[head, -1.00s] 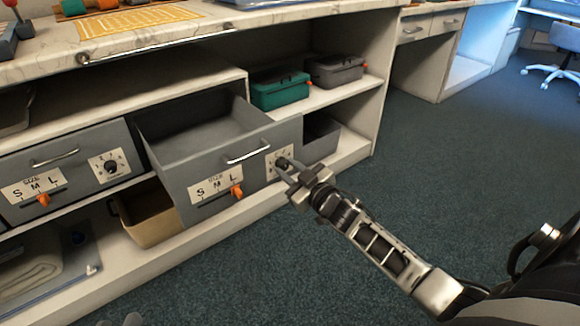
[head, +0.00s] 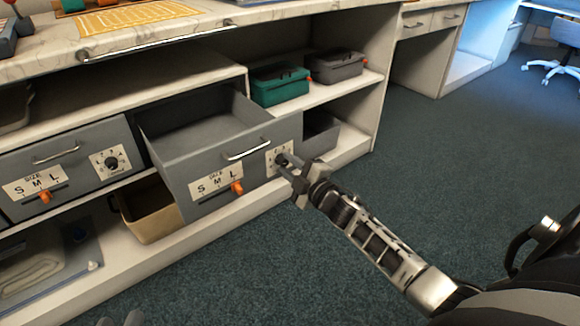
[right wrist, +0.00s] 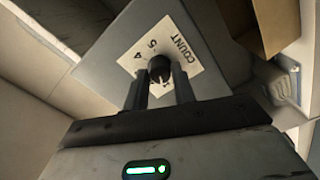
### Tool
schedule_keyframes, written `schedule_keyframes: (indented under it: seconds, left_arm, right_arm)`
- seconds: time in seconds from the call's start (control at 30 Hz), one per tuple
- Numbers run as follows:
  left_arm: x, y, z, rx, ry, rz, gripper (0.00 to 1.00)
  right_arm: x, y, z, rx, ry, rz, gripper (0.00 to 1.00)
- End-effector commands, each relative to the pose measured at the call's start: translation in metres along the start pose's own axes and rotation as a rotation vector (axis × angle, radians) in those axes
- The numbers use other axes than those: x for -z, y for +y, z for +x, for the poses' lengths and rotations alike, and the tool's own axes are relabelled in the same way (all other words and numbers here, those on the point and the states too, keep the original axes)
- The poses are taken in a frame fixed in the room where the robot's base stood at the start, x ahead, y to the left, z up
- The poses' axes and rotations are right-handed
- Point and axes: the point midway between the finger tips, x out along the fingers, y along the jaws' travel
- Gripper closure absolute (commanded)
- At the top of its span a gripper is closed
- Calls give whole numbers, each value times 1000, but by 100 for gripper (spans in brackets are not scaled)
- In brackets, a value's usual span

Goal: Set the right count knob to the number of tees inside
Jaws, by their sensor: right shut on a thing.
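The right grey drawer (head: 228,170) stands pulled open. The part of its inside that shows looks bare; no tees are visible. Its front has a size slider (head: 237,188) with an orange knob near L and, at the right end, a count plate (right wrist: 183,50). The dark round count knob (right wrist: 160,67) sits on that plate, with 4 and 5 legible beside it. My right gripper (right wrist: 160,88) is shut on this knob, also seen in the head view (head: 290,164). Grey tips of my left gripper (head: 120,319) barely show at the bottom edge; their opening is unclear.
A shut left drawer (head: 75,168) has its own slider and count knob (head: 111,162). A tan bin (head: 150,210) is below the open drawer. Teal (head: 280,86) and grey (head: 337,67) boxes sit on the shelf.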

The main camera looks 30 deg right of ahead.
Motion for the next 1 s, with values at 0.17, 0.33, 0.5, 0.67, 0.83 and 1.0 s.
schedule_keyframes:
  seconds: [0.17,0.33,0.5,0.67,0.83,1.0]
  left_arm:
    - [2,1,0,-2,7,-5,64]
    - [3,2,0,-2,9,-7,64]
    - [3,2,0,-3,9,-7,64]
    - [3,2,0,-3,9,-7,64]
    - [2,2,0,-2,8,-7,64]
    - [1,1,0,-1,4,-7,64]
  right_arm:
    - [1,0,0,-1,2,-44,97]
    - [1,0,0,0,2,-61,97]
    - [1,0,0,0,2,-62,97]
    - [1,0,0,0,2,-61,97]
    - [1,0,0,0,2,-60,52]
    - [0,0,0,0,1,-60,52]
